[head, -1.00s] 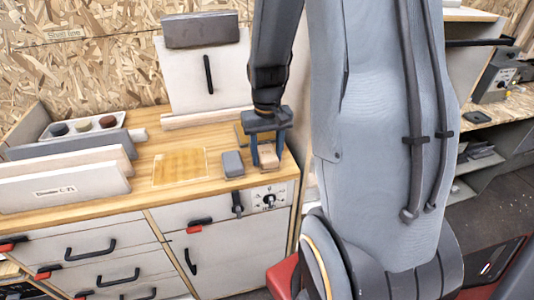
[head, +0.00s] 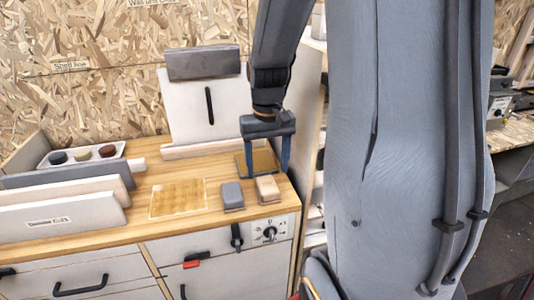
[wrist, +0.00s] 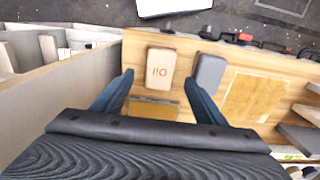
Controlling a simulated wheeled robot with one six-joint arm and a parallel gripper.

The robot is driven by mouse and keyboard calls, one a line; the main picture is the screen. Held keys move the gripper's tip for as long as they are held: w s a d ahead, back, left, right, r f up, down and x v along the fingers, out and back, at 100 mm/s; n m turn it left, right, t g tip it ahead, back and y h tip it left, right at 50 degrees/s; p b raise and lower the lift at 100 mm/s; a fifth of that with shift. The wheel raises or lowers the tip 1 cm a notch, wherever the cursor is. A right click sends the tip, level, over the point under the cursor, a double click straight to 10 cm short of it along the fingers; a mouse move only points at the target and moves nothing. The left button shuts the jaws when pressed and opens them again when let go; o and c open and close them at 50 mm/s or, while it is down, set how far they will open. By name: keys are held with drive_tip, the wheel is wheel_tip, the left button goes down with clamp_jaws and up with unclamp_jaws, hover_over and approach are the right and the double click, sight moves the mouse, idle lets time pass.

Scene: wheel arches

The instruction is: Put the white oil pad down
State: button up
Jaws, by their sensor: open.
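The white oil pad (head: 267,189) is a pale beige block lying on the wooden worktop near its front right corner. My gripper (head: 267,168) is open and empty, behind and apart from the pad. In the wrist view my gripper (wrist: 162,80) has its two blue fingers spread wide, with the pad beyond and between them. Nothing hides the pad's top.
A dark grey pad (head: 232,196) lies just left of the oil pad. A tan square (head: 178,198) is further left, and a brown plate (head: 258,163) lies behind the pads. Upright boards (head: 65,213) stand at the left. A back panel (head: 207,100) leans behind.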

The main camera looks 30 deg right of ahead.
sight(267, 184)
wheel_tip(267, 184, up, 4)
drive_tip(key=s+a+f+n, duration=0.1)
drive_tip(key=s+a+f, duration=0.2)
drive_tip(key=a, duration=0.3)
drive_tip(key=s+a+f+n+t, duration=0.1)
drive_tip(key=s+a+f+n, duration=0.1)
drive_tip(key=s+a+f, duration=0.2)
drive_tip(key=a, duration=0.3)
drive_tip(key=shift+s+f+b, duration=0.2)
drive_tip(key=shift+s+b, duration=0.05)
drive_tip(key=shift+b, duration=0.1)
drive_tip(key=shift+c, duration=0.4)
